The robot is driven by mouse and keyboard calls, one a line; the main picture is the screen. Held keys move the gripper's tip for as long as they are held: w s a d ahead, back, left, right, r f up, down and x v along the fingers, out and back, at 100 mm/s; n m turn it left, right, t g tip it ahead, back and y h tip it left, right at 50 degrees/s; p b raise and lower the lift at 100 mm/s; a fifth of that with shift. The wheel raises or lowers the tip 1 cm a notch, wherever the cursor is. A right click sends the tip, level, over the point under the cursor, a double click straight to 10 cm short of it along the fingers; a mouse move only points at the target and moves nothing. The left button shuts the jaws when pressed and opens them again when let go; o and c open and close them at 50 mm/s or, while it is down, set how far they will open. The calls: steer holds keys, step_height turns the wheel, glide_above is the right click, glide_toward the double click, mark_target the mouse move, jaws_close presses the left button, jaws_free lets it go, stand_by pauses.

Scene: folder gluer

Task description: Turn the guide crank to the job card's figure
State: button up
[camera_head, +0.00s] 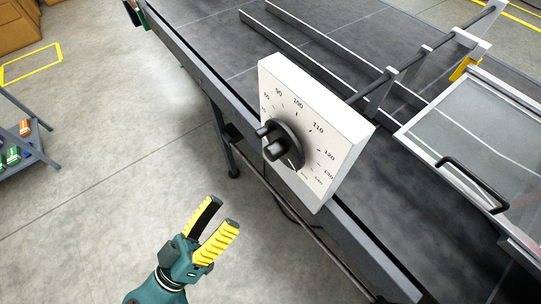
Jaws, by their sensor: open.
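The guide crank (285,143) is a black round knob with a handle sticking out, mounted on a white dial plate (325,171) at the side of the machine. The dial carries printed figures; 90, 100, 110 and 120 are readable, and the lower ones are too small to read surely. I cannot tell which figure the crank points at. My gripper (220,214), with yellow and black fingers, is open and empty. It is below and to the left of the crank, apart from it. I see no job card in this view.
The dark machine bed (330,40) with long guide rails lies behind the dial. A clear cover (480,125) with a black handle (473,185) is at the right. A shelf with small coloured items (14,155) stands at the far left. The grey floor between is clear.

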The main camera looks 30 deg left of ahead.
mark_target(268, 158)
steer(key=x, duration=1.5)
steer(key=shift+w+d+r, duration=0.1)
steer(key=shift+w+d, duration=0.05)
steer(key=shift+w, duration=0.05)
steer(key=shift+s, duration=0.1)
jaws_close()
